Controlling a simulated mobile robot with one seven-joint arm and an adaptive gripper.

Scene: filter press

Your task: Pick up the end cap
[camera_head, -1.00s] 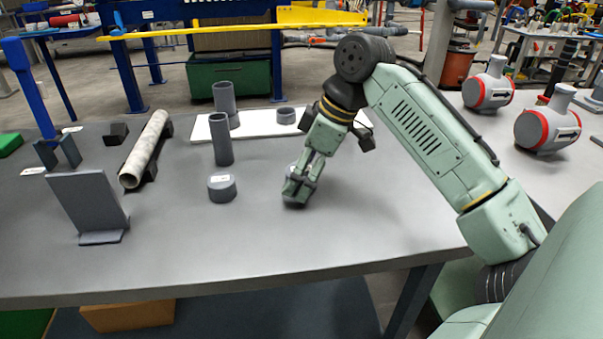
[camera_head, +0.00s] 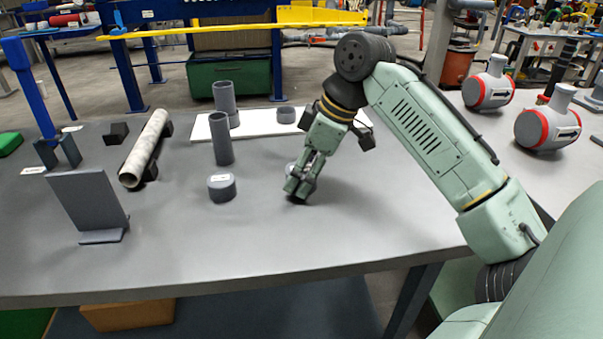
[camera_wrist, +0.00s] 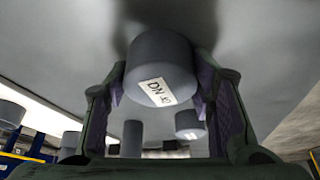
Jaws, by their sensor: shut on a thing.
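A grey end cap (camera_wrist: 158,62) with a white label reading "DN 40" sits between the fingers of my gripper (camera_head: 299,187) in the wrist view. The gripper is shut on the cap's sides, low at the table surface. In the head view the fingers hide most of this cap. I cannot tell whether it still touches the table. A second grey cap (camera_head: 222,187) with a white label stands on the table to the left of my gripper, apart from it. It also shows in the wrist view (camera_wrist: 188,122).
Two upright grey tubes (camera_head: 222,139) and a low grey ring-like piece (camera_head: 286,115) stand behind, near or on a white board (camera_head: 257,125). A pale pipe (camera_head: 145,150) lies on dark supports to the left. A grey angled plate (camera_head: 89,203) stands front left. The table's front right is clear.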

